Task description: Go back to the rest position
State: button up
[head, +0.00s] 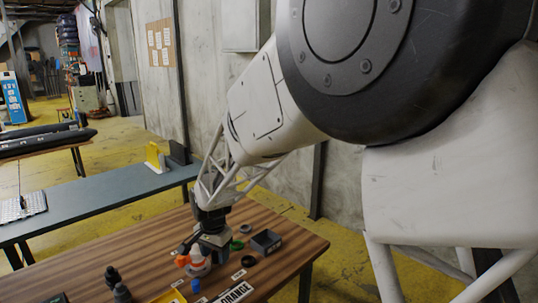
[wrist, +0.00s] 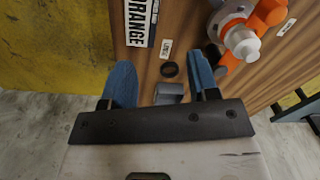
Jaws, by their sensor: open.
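In the head view my gripper (head: 212,240) is low over the right part of the brown wooden table (head: 125,252), beside an orange and white part (head: 196,264). In the wrist view its two blue fingers stand wide apart, and my gripper (wrist: 162,68) is open. The orange and white part (wrist: 240,38) is to the right of the fingers.
A dark bin (head: 266,241) and a green ring (head: 237,245) are on the table near my gripper. A sign reading ORANGE (head: 232,293) and a small blue piece (head: 196,286) lie at the front. Dark bottle-like items (head: 113,277) stand left. A grey-green bench (head: 95,205) is behind.

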jog(key=s+d+r+n, duration=0.1)
jog(key=s+d+r, duration=0.3)
jog(key=d, duration=0.3)
jog(key=s+d+r+t, duration=0.1)
jog(key=s+d+r, duration=0.35)
jog(key=d, duration=0.25)
jog(key=s+d+r+n, duration=0.1)
jog(key=s+d+r, duration=0.3)
jog(key=d, duration=0.4)
jog(key=s+d+r+n, duration=0.1)
jog(key=s+d, duration=0.5)
jog(key=s, duration=0.3)
jog(key=s+d+r+n+t, duration=0.1)
jog(key=s+d, duration=0.5)
jog(key=s, duration=0.4)
jog(key=shift+s+d+n, duration=0.25)
jog(key=shift+s+n, duration=0.05)
jog(key=shift+n, duration=0.1)
jog(key=shift+w+r, duration=0.1)
jog(key=shift+r, duration=0.05)
